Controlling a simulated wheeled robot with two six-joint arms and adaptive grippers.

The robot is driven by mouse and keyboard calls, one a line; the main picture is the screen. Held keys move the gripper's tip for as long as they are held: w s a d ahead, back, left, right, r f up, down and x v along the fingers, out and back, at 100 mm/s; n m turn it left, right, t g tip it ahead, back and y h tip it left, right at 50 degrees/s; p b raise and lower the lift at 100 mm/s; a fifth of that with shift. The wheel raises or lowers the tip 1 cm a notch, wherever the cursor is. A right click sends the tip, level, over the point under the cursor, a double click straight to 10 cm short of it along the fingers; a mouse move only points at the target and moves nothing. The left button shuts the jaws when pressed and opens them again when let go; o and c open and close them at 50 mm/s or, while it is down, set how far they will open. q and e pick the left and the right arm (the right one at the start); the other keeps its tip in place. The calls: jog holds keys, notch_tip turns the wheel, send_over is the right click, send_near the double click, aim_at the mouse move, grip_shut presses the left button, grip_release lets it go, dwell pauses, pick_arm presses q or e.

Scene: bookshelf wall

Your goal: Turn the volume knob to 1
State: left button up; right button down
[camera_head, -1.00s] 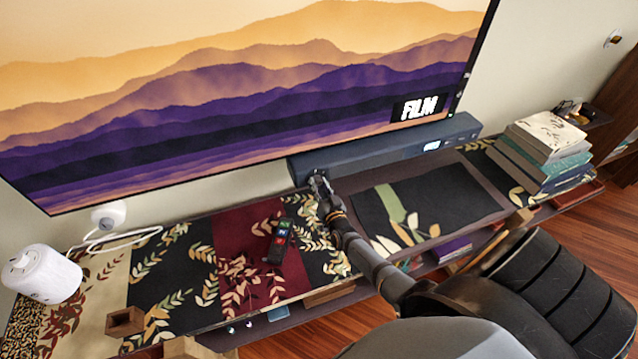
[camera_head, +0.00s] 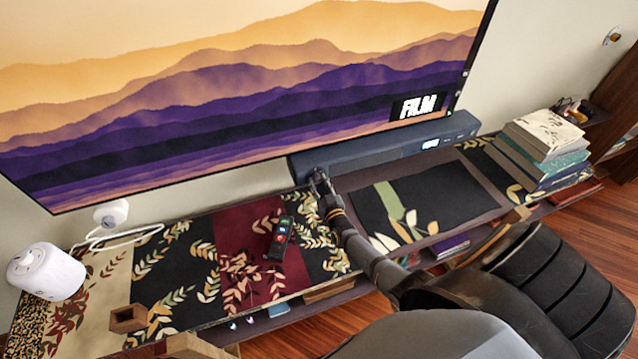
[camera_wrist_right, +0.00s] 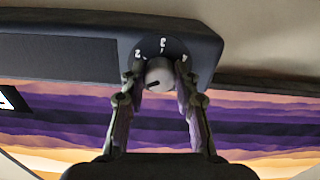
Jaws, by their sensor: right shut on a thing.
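The volume knob (camera_wrist_right: 159,74) is a small pale round dial with a dark pointer line. It sits on a dark plate with white marks at the end of the dark soundbar (camera_head: 385,148), under the screen. In the right wrist view the soundbar (camera_wrist_right: 60,55) appears upside down. My right gripper (camera_wrist_right: 157,85) has its two fingers on either side of the knob, shut on it. In the head view my right gripper (camera_head: 320,178) is at the soundbar's left end and hides the knob. My left gripper is not in view.
A large screen (camera_head: 250,90) stands behind the soundbar. A remote (camera_head: 279,238) lies on the patterned shelf (camera_head: 190,270). A white cylinder (camera_head: 47,272) stands at left, and stacked books (camera_head: 545,150) at right.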

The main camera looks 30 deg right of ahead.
jog(key=c, duration=1)
grip_release()
jog(key=shift+s, duration=0.3)
jog(key=v, duration=1.1)
jog(key=shift+s, duration=0.2)
jog(key=shift+f, duration=0.1)
